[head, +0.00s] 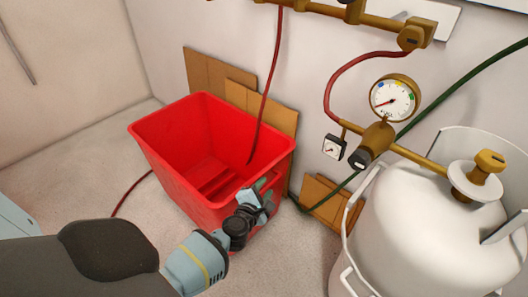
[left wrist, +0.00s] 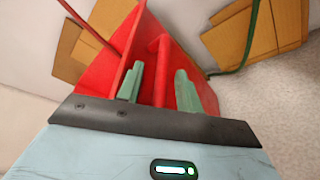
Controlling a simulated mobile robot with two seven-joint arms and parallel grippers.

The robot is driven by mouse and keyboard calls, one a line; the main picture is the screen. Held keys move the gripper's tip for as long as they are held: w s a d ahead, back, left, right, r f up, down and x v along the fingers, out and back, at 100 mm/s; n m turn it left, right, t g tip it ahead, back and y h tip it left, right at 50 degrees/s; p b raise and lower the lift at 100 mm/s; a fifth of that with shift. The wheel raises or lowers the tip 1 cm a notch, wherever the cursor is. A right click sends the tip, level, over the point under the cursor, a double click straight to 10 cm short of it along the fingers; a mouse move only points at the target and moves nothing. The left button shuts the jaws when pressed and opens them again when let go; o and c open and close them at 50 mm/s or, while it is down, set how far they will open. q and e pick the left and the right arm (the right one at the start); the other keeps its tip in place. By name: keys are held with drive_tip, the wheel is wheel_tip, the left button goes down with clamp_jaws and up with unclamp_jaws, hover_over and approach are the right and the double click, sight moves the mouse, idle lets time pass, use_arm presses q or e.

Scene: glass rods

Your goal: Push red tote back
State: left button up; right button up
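The red tote (head: 175,165) stands on the floor against the back wall, open at the top and looking empty apart from a hose end. My left gripper (head: 262,193) is at its near right corner, by the rim. In the left wrist view, the two greenish fingers (left wrist: 158,88) are apart. A red upright edge of the tote (left wrist: 159,60) shows between them, with gaps visible on both sides. I cannot tell whether a finger touches it. My right gripper is in neither view.
Cardboard pieces (head: 205,75) lean on the wall behind the tote, and more cardboard (head: 325,200) lies right of it. A white gas cylinder (head: 430,240) with brass valve and gauge (head: 392,98) stands at right. A red hose (head: 270,90) hangs into the tote.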

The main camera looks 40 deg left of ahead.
use_arm(q)
drive_tip(key=p+v, duration=0.2)
drive_tip(key=v, duration=0.5)
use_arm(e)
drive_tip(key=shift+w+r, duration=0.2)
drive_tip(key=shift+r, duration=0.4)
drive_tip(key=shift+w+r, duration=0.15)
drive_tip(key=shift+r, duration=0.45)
use_arm(q)
drive_tip(key=shift+r, duration=0.1)
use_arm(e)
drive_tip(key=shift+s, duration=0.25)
use_arm(q)
drive_tip(key=shift+s, duration=0.1)
